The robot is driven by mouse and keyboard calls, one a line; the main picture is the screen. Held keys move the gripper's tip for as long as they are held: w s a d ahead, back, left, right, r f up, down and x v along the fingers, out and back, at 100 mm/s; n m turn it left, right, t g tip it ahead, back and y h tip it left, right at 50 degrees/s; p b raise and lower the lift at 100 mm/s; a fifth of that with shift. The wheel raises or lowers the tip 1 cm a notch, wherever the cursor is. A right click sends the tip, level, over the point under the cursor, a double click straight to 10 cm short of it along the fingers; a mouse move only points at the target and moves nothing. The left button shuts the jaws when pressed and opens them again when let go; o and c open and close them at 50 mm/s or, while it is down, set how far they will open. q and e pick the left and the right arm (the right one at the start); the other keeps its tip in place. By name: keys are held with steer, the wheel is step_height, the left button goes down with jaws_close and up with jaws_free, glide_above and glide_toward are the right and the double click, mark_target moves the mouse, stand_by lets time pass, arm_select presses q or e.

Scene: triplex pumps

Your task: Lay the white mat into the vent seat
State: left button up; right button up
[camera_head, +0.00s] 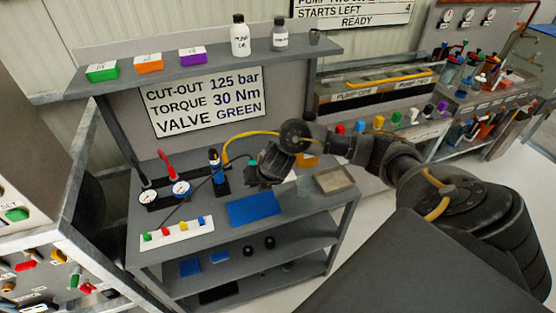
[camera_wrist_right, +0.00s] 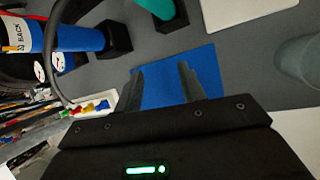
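My right gripper (camera_head: 262,174) is over the back part of the bench. In the right wrist view its two fingers (camera_wrist_right: 164,84) are apart with nothing between them, above a blue mat (camera_wrist_right: 178,80). That blue mat also lies flat on the bench in the head view (camera_head: 253,209). A pale, flat, whitish piece (camera_wrist_right: 236,10) shows at the top of the wrist view, cut off by the edge; I cannot tell if it is the white mat. I cannot make out the vent seat. My left gripper is not in view.
A blue bottle-like cylinder (camera_head: 217,170) and gauges (camera_head: 181,189) stand left of the gripper. A white strip with coloured knobs (camera_head: 178,236) lies at the front left. A shallow tray (camera_head: 334,180) sits at the right. The shelf (camera_head: 200,62) overhangs the back.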

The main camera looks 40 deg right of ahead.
steer(key=d+r+n+g+h, duration=0.2)
steer(key=d+r, duration=0.3)
steer(key=d, duration=0.7)
steer(key=b+x, duration=0.3)
steer(key=x, duration=0.3)
steer(key=shift+f, duration=0.3)
steer(key=x, duration=0.4)
steer(key=shift+w+d+f, duration=0.15)
steer(key=shift+w+f, duration=0.05)
steer(key=shift+w, duration=0.05)
jaws_close()
